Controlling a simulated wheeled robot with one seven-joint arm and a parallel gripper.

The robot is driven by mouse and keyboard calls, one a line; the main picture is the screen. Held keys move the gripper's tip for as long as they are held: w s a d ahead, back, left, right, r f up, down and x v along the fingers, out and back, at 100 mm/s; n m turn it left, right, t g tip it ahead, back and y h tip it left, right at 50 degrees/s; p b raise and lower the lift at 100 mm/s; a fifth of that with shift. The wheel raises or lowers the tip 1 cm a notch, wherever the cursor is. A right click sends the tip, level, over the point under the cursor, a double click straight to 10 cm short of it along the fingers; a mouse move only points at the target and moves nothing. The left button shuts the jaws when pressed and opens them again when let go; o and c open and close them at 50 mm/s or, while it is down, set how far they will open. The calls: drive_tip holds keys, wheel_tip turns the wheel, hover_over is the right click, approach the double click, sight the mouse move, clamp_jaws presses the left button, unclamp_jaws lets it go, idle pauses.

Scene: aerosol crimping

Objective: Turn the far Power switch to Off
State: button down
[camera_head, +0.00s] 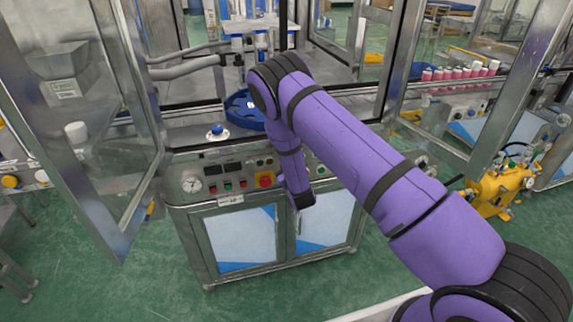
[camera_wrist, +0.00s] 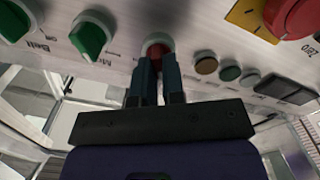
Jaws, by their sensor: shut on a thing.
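My gripper (camera_wrist: 157,68) is shut on a red switch knob (camera_wrist: 158,48) in a pale round collar on the control panel. The fingers cover most of the knob, so its exact angle is hard to tell. I cannot read a Power label on it. In the camera_head view my purple arm reaches down to the right half of the panel (camera_head: 232,199) and hides the fingertips and the held knob.
In the wrist view, two green knobs (camera_wrist: 91,36) (camera_wrist: 16,18) sit left of the held one. Small round buttons (camera_wrist: 206,65) and a red emergency button (camera_wrist: 292,16) lie right. An open glass door (camera_head: 85,110) stands left of the machine.

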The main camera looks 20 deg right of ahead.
drive_tip(key=c, duration=1.2)
unclamp_jaws()
drive_tip(key=shift+s, duration=0.1)
drive_tip(key=s, duration=1)
drive_tip(key=shift+s, duration=0.3)
